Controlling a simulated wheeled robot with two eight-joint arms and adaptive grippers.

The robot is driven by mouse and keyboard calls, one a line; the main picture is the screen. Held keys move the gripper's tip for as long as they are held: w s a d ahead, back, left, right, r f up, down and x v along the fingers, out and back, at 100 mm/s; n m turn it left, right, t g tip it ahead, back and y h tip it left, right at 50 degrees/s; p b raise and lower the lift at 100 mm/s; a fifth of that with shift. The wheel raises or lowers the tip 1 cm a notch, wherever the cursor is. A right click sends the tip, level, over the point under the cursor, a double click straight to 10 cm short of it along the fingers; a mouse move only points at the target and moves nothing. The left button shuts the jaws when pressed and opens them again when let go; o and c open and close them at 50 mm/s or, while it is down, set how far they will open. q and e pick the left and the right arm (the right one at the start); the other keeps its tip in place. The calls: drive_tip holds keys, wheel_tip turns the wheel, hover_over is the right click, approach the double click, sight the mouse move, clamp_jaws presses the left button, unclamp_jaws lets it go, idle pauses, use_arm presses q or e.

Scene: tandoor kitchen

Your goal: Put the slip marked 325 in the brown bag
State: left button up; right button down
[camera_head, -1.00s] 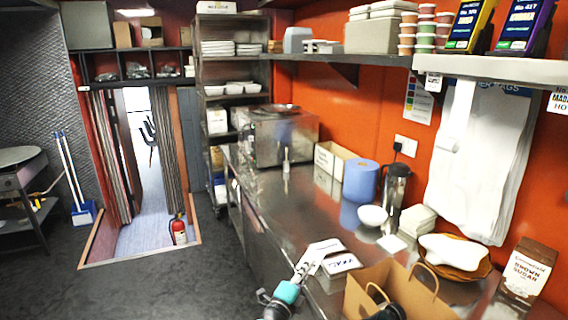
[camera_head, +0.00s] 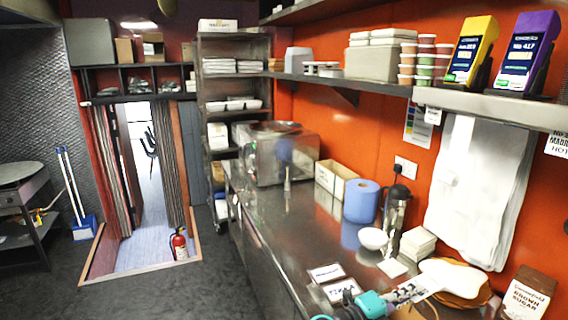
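A brown plate with a white item (camera_head: 450,277) is just right of my gripper. A brown sugar box (camera_head: 527,294) stands at the lower right. A white bowl (camera_head: 373,239), a press pot (camera_head: 396,211) and a blue roll (camera_head: 361,200) stand further back.

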wheel_tip(320, 180, down, 4)
drive_tip(key=b, duration=0.3)
drive_tip(key=shift+f, duration=0.25)
drive_tip(key=c, duration=1.6)
unclamp_jaws()
drive_tip(key=shift+c, duration=0.2)
drive_tip(key=shift+a, duration=0.15)
drive_tip(key=v, duration=1.1)
drive_tip(key=shift+s+a, duration=0.25)
drive_tip(key=shift+a, duration=0.1)
